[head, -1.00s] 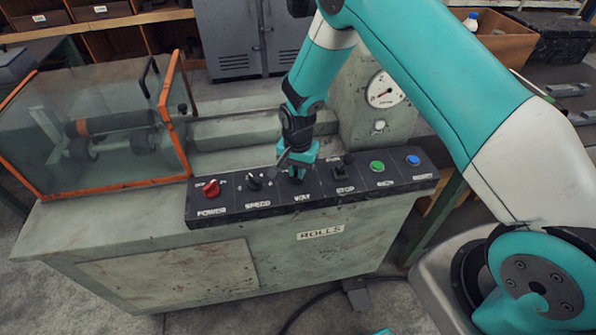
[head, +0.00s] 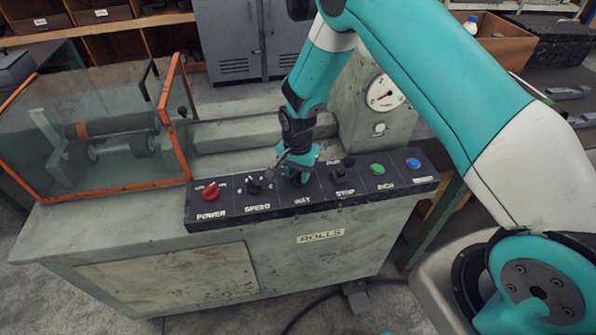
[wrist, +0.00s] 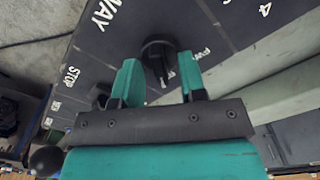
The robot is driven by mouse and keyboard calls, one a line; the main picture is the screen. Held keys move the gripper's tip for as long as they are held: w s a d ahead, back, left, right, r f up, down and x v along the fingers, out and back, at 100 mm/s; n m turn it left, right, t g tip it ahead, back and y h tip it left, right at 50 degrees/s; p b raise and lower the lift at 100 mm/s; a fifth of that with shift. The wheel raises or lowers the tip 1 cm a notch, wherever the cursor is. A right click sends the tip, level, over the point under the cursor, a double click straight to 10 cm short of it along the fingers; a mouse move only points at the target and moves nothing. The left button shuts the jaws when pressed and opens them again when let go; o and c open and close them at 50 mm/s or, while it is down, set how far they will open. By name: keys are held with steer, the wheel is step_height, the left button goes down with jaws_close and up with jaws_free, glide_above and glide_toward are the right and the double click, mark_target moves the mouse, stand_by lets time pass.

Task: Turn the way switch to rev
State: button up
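The way switch (wrist: 157,50) is a black round knob with a raised bar and a white mark, beside the word WAY in the wrist view. The mark points down in that picture, between my fingers. Small lettering beside the knob is partly covered, so I cannot read its setting. My gripper (head: 298,178) is over the WAY place on the dark control panel (head: 230,215) in the head view, hiding the knob there. In the wrist view my gripper's two teal fingers (wrist: 160,78) stand apart, on either side of the knob's bar, with gaps visible.
The red power knob (head: 210,191) and the speed knob (head: 254,187) lie left of my gripper. A gauge (head: 384,90) stands behind the panel.

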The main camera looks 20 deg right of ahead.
mark_target(298, 174)
step_height(298, 174, up, 18)
steer(key=b, duration=0.3)
steer(key=shift+f, duration=0.25)
